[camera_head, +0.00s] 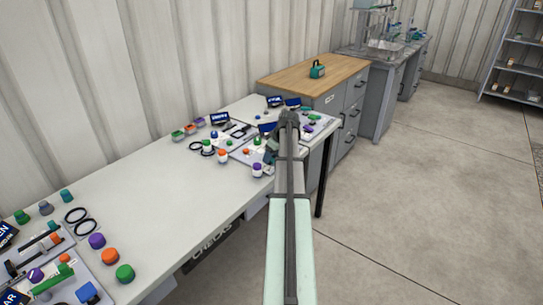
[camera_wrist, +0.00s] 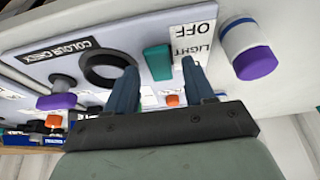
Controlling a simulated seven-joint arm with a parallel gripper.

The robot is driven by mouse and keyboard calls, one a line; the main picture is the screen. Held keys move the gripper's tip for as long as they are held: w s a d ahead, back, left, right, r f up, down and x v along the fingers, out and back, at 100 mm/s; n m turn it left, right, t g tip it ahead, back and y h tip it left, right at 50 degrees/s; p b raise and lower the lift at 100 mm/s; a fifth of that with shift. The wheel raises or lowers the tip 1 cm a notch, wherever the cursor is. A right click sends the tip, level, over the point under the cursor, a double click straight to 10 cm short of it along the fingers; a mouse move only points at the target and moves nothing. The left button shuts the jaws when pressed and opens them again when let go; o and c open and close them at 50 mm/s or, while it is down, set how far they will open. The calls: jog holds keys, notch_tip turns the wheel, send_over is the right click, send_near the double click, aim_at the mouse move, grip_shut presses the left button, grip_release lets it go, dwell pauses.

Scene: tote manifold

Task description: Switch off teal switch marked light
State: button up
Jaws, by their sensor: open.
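The teal switch (camera_wrist: 158,62) is a small block on a pale panel (camera_wrist: 122,32) in the wrist view. Beside it is a white label (camera_wrist: 193,38) reading LIGHT and OFF, upside down in the picture. My gripper (camera_wrist: 160,68) is open, with one dark blue finger on each side of the switch in the picture. The right fingertip overlaps the label's lower edge. I cannot tell whether the fingers touch the switch. In the head view my gripper (camera_head: 289,118) is over the far end of the white bench, and my arm hides what is under it.
A black ring (camera_wrist: 108,68), a purple-ended lever (camera_wrist: 58,100) and a COLOUR CHECK label (camera_wrist: 68,49) are left of the switch. A purple-and-white jar (camera_wrist: 247,48) stands to the right. The white bench (camera_head: 165,165) is clear in its middle; a wood-topped cabinet (camera_head: 300,78) stands beyond.

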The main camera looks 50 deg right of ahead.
jog(key=shift+f, duration=0.1)
jog(key=shift+c, duration=0.3)
grip_shut()
jog(key=shift+s+a+f+t, duration=0.1)
jog(key=shift+s+t, duration=0.15)
jog(key=shift+t, duration=0.25)
jog(key=shift+s+t, duration=0.1)
jog(key=shift+t, duration=0.6)
jog(key=shift+o, duration=0.3)
grip_release()
